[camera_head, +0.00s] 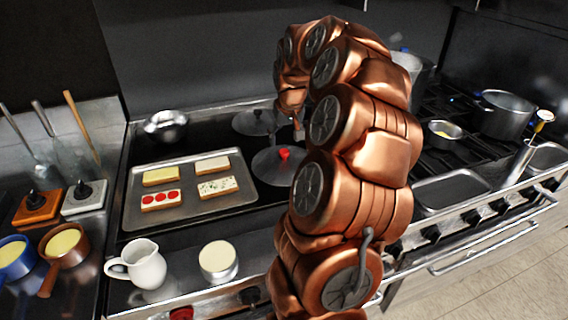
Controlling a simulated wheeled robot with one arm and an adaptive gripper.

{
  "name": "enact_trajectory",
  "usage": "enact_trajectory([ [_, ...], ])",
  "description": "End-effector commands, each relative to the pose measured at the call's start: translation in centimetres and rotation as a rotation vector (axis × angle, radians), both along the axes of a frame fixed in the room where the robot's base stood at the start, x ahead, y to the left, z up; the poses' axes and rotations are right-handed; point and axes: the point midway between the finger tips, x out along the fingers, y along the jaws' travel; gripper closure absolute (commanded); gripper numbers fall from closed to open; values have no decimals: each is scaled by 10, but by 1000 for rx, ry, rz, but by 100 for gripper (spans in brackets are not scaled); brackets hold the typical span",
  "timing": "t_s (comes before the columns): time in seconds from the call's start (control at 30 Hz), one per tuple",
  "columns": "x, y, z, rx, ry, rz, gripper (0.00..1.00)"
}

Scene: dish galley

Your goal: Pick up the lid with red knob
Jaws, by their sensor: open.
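The lid with red knob (270,170) lies on the dark cooktop, right of the tray. It is a dark, round, flat lid with a red knob in its middle, and my arm stands close to its right edge. A second dark lid (250,122) without a red knob lies behind it. My gripper (298,130) shows only in part behind my copper-coloured arm, above and a little behind the red knob. It is open, and it appears apart from the lid. The fingertips are small and partly hidden.
A tray (136,222) with several topped bread slices lies left of the lid. A metal bowl (166,124) stands behind it. A white jug (146,264) and a pale round item (218,259) stand in front. Pots, including a large one (503,115), stand on the right burners.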

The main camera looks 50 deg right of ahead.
Motion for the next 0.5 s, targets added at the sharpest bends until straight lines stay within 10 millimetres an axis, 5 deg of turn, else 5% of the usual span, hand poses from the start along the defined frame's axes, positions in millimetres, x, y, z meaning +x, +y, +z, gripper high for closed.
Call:
enact_trajectory([
  [0.5,4,-3,-45,5,4,2,37],
])
